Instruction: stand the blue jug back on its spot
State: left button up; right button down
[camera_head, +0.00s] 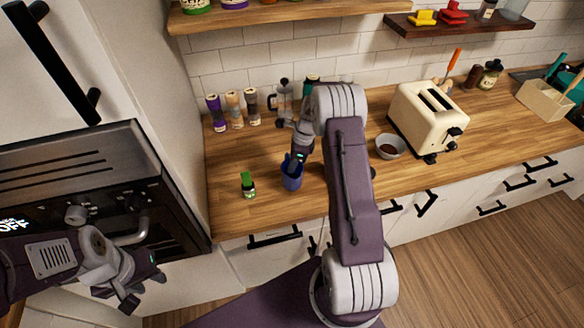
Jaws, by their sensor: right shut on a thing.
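The blue jug (291,178) is upright at the front left part of the wooden counter. My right gripper (294,164) reaches down from above and is shut on the jug's upper part. The gripper and arm hide some of the jug's rim. I cannot tell whether the jug's base touches the counter or is slightly above it. My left gripper (146,290) is at the lower left, in front of the oven and away from the counter. Its fingers are apart and nothing is between them.
A small green-topped bottle (248,186) stands just left of the jug. Several jars (234,110) and a French press (284,100) stand behind. A dark-filled bowl (391,146) and a cream toaster (428,115) are to the right. Bare wooden counter (232,158) lies left of the jug.

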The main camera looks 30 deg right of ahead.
jog(key=shift+f, duration=0.9)
jog(key=shift+w+a, duration=0.1)
jog(key=shift+a, duration=0.05)
jog(key=c, duration=1.5)
grip_release()
jog(key=shift+f, duration=0.1)
